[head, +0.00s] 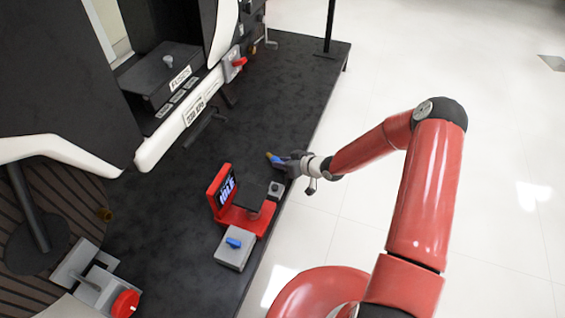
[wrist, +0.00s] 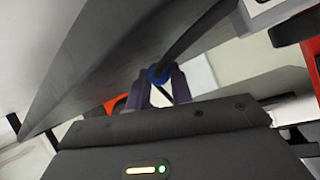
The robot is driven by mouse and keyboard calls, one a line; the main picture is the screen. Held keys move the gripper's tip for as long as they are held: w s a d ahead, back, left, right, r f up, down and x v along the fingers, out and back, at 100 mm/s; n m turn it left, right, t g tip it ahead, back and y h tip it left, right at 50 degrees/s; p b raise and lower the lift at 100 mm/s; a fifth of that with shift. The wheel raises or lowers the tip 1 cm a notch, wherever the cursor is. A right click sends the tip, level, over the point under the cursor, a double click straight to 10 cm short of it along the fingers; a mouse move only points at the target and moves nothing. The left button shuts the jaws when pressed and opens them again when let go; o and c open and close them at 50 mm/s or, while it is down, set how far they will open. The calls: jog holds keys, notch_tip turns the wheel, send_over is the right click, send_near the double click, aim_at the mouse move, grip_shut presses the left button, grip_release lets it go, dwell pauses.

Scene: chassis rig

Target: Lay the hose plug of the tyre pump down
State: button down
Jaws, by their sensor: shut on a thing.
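The hose plug (head: 275,159) is a small blue piece with a brass-coloured tip, held in my gripper (head: 283,160) over the dark platform. In the wrist view the blue plug (wrist: 158,75) sits between the two purple-grey fingers of my gripper (wrist: 161,88), and a dark hose runs from it. The fingers are shut on it. The red tyre pump (head: 220,187) with a lit screen stands on the platform just left of and nearer than my gripper. I cannot tell whether the plug touches the platform.
A grey box with a blue knob (head: 233,249) stands in front of the pump. A grey fixture with a red knob (head: 125,303) is at lower left. The dark platform (head: 290,75) is bare beyond my gripper, and its right edge is close. White bodywork (head: 180,115) overhangs at left.

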jog(key=shift+f+b, duration=0.3)
jog(key=shift+f, duration=0.2)
jog(key=c, duration=1.3)
grip_release()
jog(key=shift+o, duration=0.3)
jog(key=shift+d, duration=0.15)
